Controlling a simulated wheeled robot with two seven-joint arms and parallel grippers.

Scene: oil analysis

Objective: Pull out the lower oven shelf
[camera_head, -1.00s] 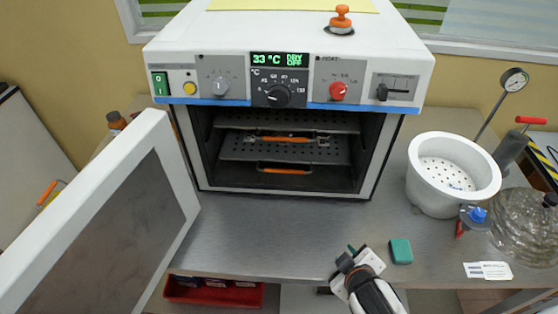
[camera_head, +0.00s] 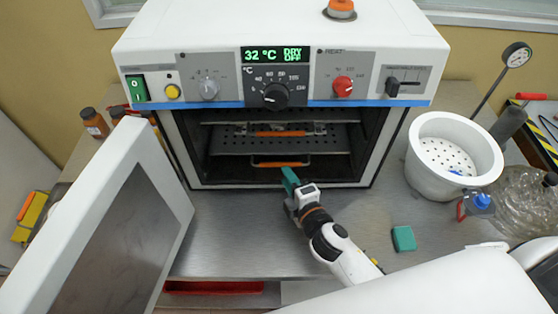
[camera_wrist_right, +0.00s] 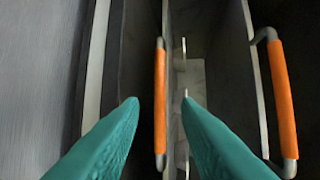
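The oven (camera_head: 130,60) stands open, its door (camera_head: 135,220) swung out to the left. Inside, the lower shelf's orange handle (camera_head: 281,164) sits below the upper shelf's orange handle (camera_head: 281,134). My right gripper (camera_head: 289,178) is at the oven mouth, just in front of the lower handle. In the right wrist view its teal fingers (camera_wrist_right: 159,103) are open. The lower handle (camera_wrist_right: 160,105) lines up between the fingertips; whether they reach around it I cannot tell. The upper handle (camera_wrist_right: 283,100) is to the right there. My left gripper is not in view.
A white perforated pot (camera_head: 450,155), a glass vessel (camera_head: 515,205) and a small teal block (camera_head: 403,238) are on the right of the steel bench (camera_head: 220,255). Brown bottles (camera_head: 94,123) stand behind the door. The bench in front of the oven is mostly clear.

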